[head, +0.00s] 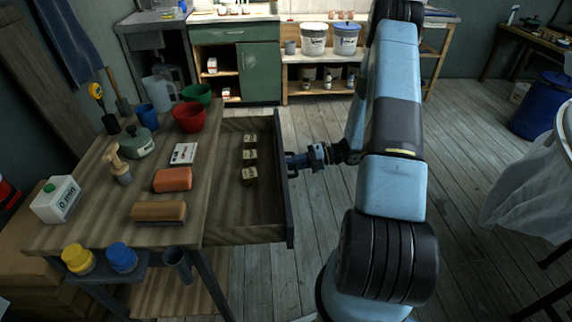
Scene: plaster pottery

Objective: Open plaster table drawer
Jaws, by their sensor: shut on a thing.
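The plaster table (95,190) stands at the left in the head view. Its drawer (240,215) is pulled far out to the right, and its inside shows. Several small boxes lie in a row inside it. My gripper (293,163) is at the outer face of the drawer front (284,205), around its middle. It is shut on the drawer's handle, which is mostly hidden by the fingers.
A red bowl (188,117), a green bowl (197,94), a sponge (172,180), a brush (159,213) and other tools stand on the table. A blue barrel (543,105) stands at the far right. The wooden floor (300,225) right of the drawer is clear.

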